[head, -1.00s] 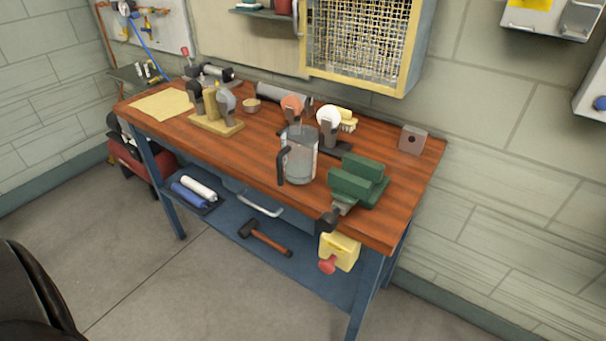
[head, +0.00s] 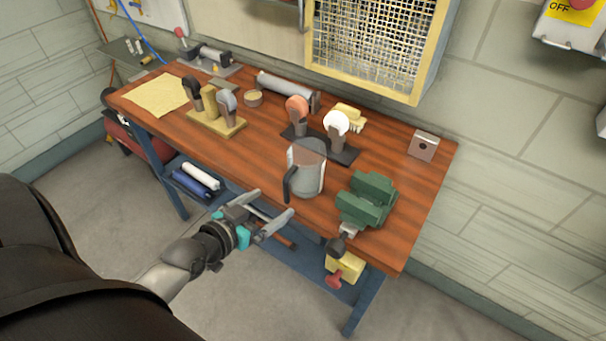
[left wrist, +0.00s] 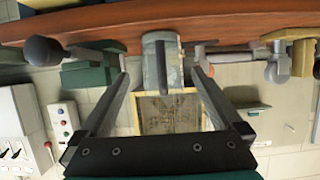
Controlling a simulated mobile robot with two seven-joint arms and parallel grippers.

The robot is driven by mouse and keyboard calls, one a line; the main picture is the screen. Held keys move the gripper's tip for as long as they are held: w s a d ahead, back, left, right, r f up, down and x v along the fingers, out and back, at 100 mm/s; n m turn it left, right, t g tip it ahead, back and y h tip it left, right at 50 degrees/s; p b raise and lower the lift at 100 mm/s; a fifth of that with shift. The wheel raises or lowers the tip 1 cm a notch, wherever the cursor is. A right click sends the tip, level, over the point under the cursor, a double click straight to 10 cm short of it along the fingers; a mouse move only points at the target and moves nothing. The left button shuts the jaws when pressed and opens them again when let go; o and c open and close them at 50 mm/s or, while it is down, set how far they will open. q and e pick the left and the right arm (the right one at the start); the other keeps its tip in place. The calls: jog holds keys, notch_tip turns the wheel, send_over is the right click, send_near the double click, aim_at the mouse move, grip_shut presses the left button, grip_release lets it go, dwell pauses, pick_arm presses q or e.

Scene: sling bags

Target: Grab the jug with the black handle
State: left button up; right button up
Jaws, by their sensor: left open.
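The jug (head: 308,172) is a clear, see-through vessel with a black handle on its left front side. It stands upright on the wooden workbench (head: 270,158), close to the front edge. My left gripper (head: 274,208) is open and empty, in front of the bench and to the lower left of the jug, apart from it. In the left wrist view, the jug (left wrist: 158,50) appears beyond and between the open fingers (left wrist: 160,92), with its dark handle facing the camera. My right gripper does not show.
A green vise (head: 366,200) sits just right of the jug. Stands with round-headed tools (head: 335,122) are behind it, and a wooden holder (head: 215,120) is to the left. A small metal block (head: 423,146) is at the right end. Bare bench top lies left of the jug.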

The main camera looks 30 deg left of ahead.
aim_at(296, 188)
pick_arm(q)
jog(key=x, duration=0.6)
jog(key=shift+f+b, duration=0.15)
jog(key=shift+b, duration=0.2)
jog(key=shift+w+f, duration=0.15)
jog(key=shift+w, duration=0.3)
jog(key=b+x, duration=0.1)
jog(key=x, duration=0.3)
jog(key=shift+a+f, duration=0.1)
jog(key=shift+f, duration=0.2)
jog(key=shift+w+f, duration=0.2)
jog(key=shift+w, duration=0.3)
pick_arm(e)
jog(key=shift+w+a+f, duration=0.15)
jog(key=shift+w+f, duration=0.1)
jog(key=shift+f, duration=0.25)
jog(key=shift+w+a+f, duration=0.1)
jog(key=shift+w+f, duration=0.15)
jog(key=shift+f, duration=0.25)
pick_arm(q)
jog(key=shift+r, duration=0.1)
jog(key=c, duration=1.2)
